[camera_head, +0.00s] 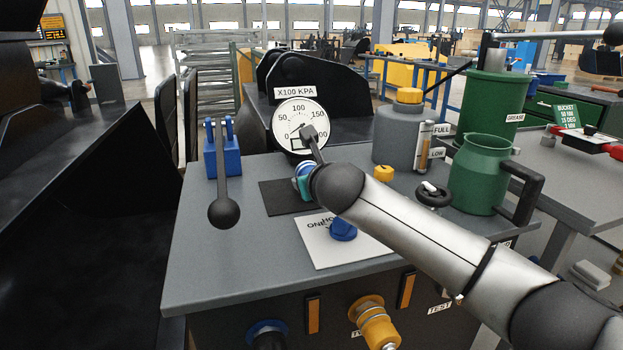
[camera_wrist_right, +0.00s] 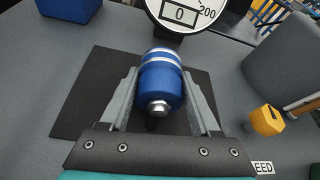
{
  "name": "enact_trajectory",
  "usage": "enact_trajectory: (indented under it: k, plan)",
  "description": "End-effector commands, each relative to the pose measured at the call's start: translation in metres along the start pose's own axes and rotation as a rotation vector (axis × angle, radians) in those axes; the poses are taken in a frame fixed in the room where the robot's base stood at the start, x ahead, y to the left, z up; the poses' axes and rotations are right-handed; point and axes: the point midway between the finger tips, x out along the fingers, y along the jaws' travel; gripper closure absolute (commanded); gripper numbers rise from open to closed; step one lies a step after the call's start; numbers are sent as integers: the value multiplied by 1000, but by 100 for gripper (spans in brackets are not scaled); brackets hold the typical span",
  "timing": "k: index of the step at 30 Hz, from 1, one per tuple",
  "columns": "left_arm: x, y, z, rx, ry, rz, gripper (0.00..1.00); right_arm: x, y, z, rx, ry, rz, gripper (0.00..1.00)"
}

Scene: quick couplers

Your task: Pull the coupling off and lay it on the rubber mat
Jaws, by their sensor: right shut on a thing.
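The blue coupling (camera_wrist_right: 162,82) has silver bands and a metal tip. It sits between the fingers of my right gripper (camera_wrist_right: 160,105), which is shut on it. The black rubber mat (camera_wrist_right: 78,110) is under and around them; I cannot tell whether the coupling touches it. In the head view my right arm hides most of the gripper (camera_head: 304,186), which is over the mat (camera_head: 275,200) in front of the gauge. On the bench's front face are a blue-ringed black port (camera_head: 268,334) and a yellow coupler (camera_head: 375,324). My left gripper is not in view.
A round gauge (camera_head: 300,122) stands behind the mat. A lever with a black ball knob (camera_head: 224,212) and a blue block (camera_head: 211,158) are left. A white plate with a blue knob (camera_head: 343,231) lies in front. A grey canister (camera_head: 394,140) and green jug (camera_head: 478,175) stand right.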

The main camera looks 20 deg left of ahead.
Motion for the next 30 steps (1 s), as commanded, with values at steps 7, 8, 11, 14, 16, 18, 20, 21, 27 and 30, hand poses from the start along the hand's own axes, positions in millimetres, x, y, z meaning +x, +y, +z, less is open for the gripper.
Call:
enact_trajectory:
  k: [7,8,11,14,16,18,20,21,27,30]
  plan:
    - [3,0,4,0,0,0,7,1,1,-2,0,-2,1,36]
    - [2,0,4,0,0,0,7,1,1,-2,0,-2,1,32]
    - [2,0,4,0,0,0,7,1,1,-2,0,-2,1,21]
    - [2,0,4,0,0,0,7,1,1,-2,0,-2,1,10]
    - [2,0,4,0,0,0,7,1,1,-2,0,-1,1,2]
    - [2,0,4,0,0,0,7,1,1,-2,0,-1,1,2]
    - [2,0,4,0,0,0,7,1,1,-2,0,-1,0,2]
    - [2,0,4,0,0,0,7,1,1,-3,0,-1,0,2]
    - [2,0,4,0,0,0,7,1,1,-4,0,1,0,2]
    - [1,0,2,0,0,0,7,-2,1,-3,0,1,1,2]
